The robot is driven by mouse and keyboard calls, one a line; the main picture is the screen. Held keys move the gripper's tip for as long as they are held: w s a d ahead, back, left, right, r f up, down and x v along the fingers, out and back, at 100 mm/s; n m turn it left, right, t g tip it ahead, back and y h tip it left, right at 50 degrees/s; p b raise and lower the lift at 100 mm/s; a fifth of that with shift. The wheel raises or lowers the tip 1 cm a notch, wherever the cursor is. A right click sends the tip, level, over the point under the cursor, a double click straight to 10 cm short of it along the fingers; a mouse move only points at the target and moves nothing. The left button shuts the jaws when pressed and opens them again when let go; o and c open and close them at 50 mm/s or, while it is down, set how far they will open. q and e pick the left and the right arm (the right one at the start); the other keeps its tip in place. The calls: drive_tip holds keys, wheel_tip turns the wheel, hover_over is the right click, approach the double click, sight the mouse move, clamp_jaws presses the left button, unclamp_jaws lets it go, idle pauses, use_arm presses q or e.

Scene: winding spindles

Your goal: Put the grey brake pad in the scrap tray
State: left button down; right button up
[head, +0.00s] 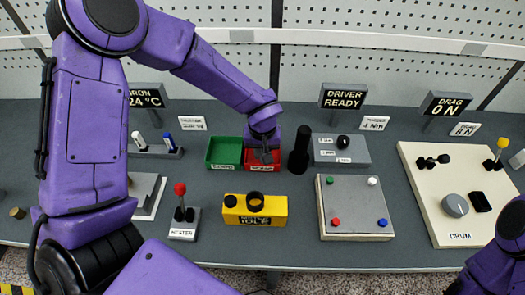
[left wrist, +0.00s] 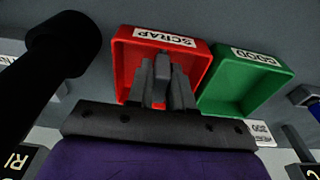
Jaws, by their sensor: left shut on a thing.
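The red scrap tray (head: 277,166) stands at the middle back of the bench, and it fills the upper middle of the left wrist view (left wrist: 204,68). My left gripper (head: 264,153) points down over this tray; its grey fingers (left wrist: 163,82) show against the tray in the left wrist view. It is shut on a small grey piece (left wrist: 162,66), which looks like the grey brake pad. The fingers hide much of the piece, and I cannot tell whether it touches the tray floor. Only part of my right arm shows at the lower right; its gripper is out of view.
The green tray (head: 222,152) stands left of the scrap tray. A black upright cylinder (head: 299,150) stands close on its right. A grey plate (head: 354,220) and a cream drum panel (head: 425,205) fill the right.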

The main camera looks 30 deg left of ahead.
use_arm(q)
drive_tip(key=shift+w+f, duration=0.1)
drive_tip(key=c, duration=1)
unclamp_jaws()
drive_tip(key=r, duration=0.4)
drive_tip(key=s+r, duration=0.1)
drive_tip(key=r, duration=0.7)
drive_tip(key=shift+s+d+r, duration=0.15)
drive_tip(key=shift+s+d, duration=0.15)
drive_tip(key=shift+d, duration=0.05)
